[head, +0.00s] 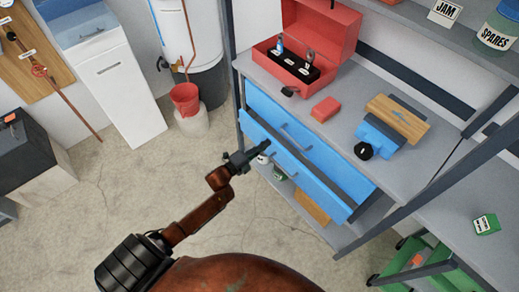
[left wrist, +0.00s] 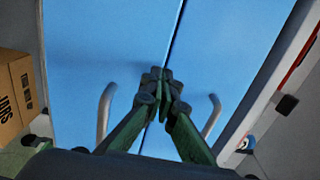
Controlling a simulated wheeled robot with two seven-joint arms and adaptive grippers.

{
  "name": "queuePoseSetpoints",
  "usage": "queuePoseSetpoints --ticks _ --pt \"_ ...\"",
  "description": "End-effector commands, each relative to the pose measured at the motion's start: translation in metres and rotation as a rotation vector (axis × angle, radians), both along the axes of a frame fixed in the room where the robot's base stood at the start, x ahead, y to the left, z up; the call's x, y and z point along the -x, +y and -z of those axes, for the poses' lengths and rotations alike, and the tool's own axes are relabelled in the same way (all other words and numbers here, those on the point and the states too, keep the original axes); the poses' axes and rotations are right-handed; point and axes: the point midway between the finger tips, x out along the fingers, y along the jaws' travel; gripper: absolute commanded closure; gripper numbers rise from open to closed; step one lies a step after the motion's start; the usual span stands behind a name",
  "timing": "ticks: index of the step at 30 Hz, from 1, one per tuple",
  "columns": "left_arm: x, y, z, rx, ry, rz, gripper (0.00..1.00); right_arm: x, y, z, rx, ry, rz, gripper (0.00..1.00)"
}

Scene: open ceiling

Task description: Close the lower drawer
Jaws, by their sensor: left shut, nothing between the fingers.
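The lower drawer (head: 312,186) is blue and sits under the grey bench top. In the head view it stands out a little past the upper drawer (head: 318,158), with a dark strip along its top. My left gripper (head: 266,147) is shut and empty, at the lower drawer's front near its left half; I cannot tell whether it touches. In the left wrist view its closed fingertips (left wrist: 162,76) point at the seam between the lower drawer (left wrist: 95,45) and the upper drawer (left wrist: 215,45), with a bar handle on each side. My right gripper is not in view.
On the bench top are a red toolbox (head: 325,38), a red block (head: 325,109) and a blue tool with a wooden piece (head: 398,118). A lower shelf holds small items and a cardboard box (left wrist: 18,95). A red bucket (head: 185,98) stands left; the floor before the drawers is clear.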

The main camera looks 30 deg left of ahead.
Motion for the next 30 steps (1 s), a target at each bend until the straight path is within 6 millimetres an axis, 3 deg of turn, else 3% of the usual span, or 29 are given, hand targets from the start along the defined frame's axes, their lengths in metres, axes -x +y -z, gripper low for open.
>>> queuePoseSetpoints --ticks 13,20,30 --pt "-0.006 -0.002 0.000 0.000 -0.001 0.000 1.00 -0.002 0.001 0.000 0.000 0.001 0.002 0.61" --pt "-0.030 -0.009 0.001 0.001 -0.001 0.000 1.00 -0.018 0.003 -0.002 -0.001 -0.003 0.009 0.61" --pt "-0.030 -0.008 -0.001 0.001 0.000 0.000 1.00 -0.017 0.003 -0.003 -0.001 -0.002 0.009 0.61"
